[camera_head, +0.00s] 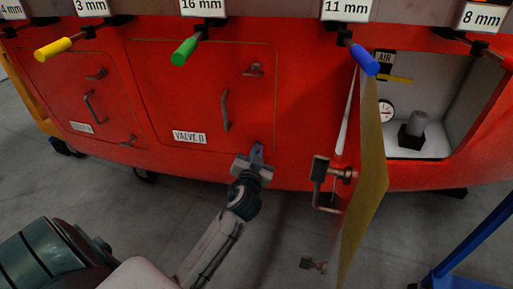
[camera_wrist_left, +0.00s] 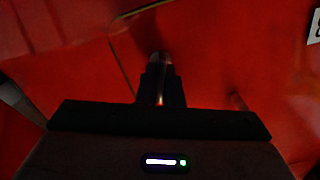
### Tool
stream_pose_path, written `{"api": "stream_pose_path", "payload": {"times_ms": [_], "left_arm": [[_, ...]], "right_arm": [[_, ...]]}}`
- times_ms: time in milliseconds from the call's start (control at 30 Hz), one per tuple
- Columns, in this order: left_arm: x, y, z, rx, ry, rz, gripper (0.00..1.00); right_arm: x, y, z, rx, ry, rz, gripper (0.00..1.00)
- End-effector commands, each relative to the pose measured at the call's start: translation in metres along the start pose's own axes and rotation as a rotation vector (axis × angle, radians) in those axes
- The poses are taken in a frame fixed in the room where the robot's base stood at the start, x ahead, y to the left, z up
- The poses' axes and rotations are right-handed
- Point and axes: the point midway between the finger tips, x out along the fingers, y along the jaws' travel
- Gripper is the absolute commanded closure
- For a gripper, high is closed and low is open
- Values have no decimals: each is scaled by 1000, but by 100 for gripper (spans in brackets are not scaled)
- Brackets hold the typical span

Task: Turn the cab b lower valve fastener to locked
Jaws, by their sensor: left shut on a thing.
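The red nosecone carries a shut panel labelled VALVE B (camera_head: 190,138), with a handle (camera_head: 225,111) in its middle and an upper fastener (camera_head: 254,70) near its top right. My left gripper (camera_head: 256,152) is at the panel's lower right corner, shut on the lower valve fastener, which it mostly hides in the head view. In the left wrist view the gripper's fingers (camera_wrist_left: 161,82) are close together against the red surface, at the panel's edge line. The fastener's turn angle cannot be told. My right gripper is not in view.
To the right an open door (camera_head: 362,170) juts out beside the AIR compartment (camera_head: 440,75) with a gauge (camera_head: 386,111). Coloured tools, among them a green one (camera_head: 185,52) and a blue one (camera_head: 364,60), hang across the top. A blue frame (camera_head: 470,245) stands lower right.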

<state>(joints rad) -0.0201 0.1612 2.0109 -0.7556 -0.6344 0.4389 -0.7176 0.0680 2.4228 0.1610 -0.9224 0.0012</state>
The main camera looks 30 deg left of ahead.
Motion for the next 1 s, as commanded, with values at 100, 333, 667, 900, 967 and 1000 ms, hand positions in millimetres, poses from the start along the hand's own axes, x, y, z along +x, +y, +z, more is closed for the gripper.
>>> {"api": "stream_pose_path", "payload": {"times_ms": [100, 333, 667, 900, 967, 1000], "left_arm": [[0, 0, -3, 112, -3, 1, 100], [0, 1, -2, 330, -3, 2, 100], [0, 2, -1, 644, -2, 2, 100], [0, 3, 0, 863, -1, 2, 100], [0, 3, 0, 912, -1, 2, 100], [0, 3, 1, 944, -2, 2, 100]], "right_arm": [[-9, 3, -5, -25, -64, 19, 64], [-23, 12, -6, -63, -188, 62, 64], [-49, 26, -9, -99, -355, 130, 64], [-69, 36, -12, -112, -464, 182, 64], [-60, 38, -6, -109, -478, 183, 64], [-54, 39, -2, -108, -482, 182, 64]]}}
